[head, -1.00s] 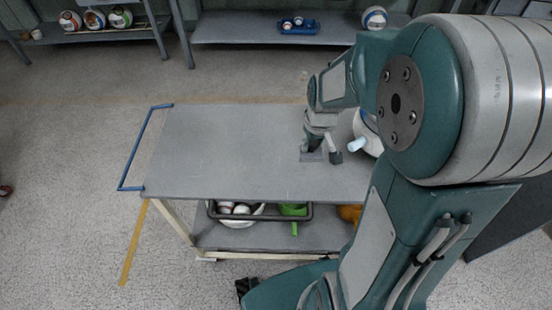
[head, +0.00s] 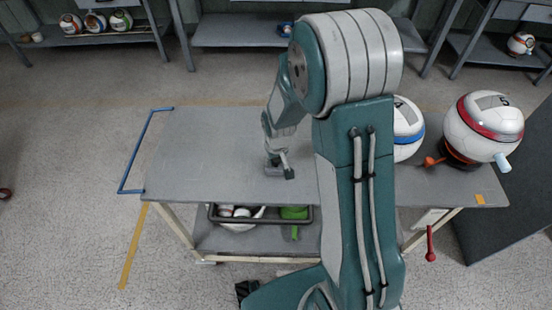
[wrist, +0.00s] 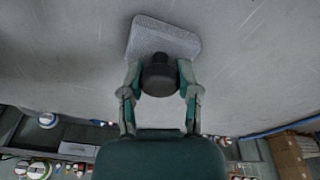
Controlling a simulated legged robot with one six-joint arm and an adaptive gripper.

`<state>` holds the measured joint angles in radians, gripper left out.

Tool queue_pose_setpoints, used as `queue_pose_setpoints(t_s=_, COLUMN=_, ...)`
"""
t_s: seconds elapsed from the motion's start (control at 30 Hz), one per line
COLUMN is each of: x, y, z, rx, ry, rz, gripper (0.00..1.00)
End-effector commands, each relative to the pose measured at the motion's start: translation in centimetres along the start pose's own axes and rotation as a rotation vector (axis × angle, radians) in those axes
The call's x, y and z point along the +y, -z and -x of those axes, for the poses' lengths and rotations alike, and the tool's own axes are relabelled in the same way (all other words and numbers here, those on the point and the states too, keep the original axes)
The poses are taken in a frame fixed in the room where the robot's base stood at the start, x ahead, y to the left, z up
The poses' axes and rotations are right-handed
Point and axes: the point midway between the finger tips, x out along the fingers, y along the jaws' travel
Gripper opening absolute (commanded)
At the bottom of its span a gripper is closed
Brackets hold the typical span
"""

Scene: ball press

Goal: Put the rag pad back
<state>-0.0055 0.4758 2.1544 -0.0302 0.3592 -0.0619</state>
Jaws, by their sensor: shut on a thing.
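The rag pad is a grey, woven-looking pad (wrist: 165,38) with a black knob (wrist: 160,77), seen in the wrist view. My gripper (wrist: 160,80) is shut on the knob, one finger on each side. In the head view my gripper (head: 280,170) is low over the middle of the cart's grey top (head: 205,150). The pad is mostly hidden there, and I cannot tell whether it touches the top.
A black tray (head: 262,220) is on the lower shelf. The cart top's left half is clear.

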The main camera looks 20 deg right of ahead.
Motion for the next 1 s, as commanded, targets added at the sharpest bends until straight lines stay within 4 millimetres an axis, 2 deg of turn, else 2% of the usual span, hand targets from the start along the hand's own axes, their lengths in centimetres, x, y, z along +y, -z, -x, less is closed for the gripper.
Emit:
queue_pose_setpoints(t_s=0.27, x=0.0, y=0.0, z=-0.1, rx=0.002, ry=0.000, rz=0.000, gripper=0.00)
queue_pose_setpoints(t_s=0.3, x=0.0, y=0.0, z=-0.1, rx=0.002, ry=0.000, rz=0.000, gripper=0.51)
queue_pose_setpoints(t_s=0.37, x=0.0, y=0.0, z=-0.1, rx=0.002, ry=0.000, rz=0.000, gripper=0.77)
queue_pose_setpoints(t_s=0.77, x=0.0, y=0.1, z=0.1, rx=0.003, ry=0.000, rz=0.000, gripper=0.77)
queue_pose_setpoints(t_s=0.87, x=0.0, y=0.1, z=0.8, rx=0.006, ry=0.000, rz=0.000, gripper=0.77)
queue_pose_setpoints(t_s=1.0, x=0.0, y=0.1, z=3.1, rx=0.008, ry=-0.001, rz=0.000, gripper=0.77)
